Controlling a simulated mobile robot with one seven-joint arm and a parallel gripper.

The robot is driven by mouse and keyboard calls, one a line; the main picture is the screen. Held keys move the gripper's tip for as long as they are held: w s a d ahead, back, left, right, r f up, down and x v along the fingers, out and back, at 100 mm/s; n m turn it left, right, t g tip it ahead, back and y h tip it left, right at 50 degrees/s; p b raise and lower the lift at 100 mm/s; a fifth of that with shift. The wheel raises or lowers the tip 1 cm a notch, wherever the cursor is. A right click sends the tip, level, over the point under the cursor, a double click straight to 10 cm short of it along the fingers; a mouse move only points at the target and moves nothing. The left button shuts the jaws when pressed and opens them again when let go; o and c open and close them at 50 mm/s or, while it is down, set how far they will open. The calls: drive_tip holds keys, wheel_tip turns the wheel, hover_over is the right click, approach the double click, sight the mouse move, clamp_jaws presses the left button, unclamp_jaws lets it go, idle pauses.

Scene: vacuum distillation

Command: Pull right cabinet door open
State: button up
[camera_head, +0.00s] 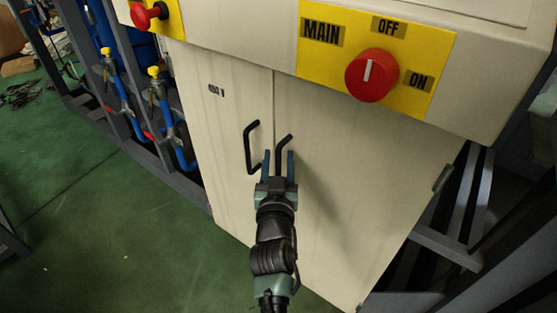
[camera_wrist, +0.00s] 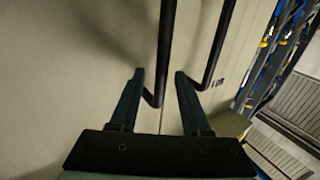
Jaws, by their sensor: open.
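The right cabinet door (camera_head: 340,190) is cream and looks closed, level with the left door (camera_head: 215,130). Its black bar handle (camera_head: 283,146) stands near the seam between the doors. My gripper (camera_head: 278,158) is open in front of the door, one finger on each side of the lower part of this handle. In the wrist view, the right door's handle (camera_wrist: 166,45) runs down between the fingers of my gripper (camera_wrist: 160,74), with gaps visible on both sides. The left door's handle (camera_wrist: 217,45) lies just outside the right-hand finger there. Contact with the door cannot be told.
A yellow panel with a red MAIN switch (camera_head: 371,75) sits above the right door. A red button (camera_head: 148,16) is at upper left. Blue pipes with yellow valves (camera_head: 154,72) stand left of the cabinet. Grey frame bars (camera_head: 447,247) are at right. Green floor (camera_head: 120,230) is clear at left.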

drive_tip(key=shift+w, duration=0.25)
clamp_jaws()
idle(1.4)
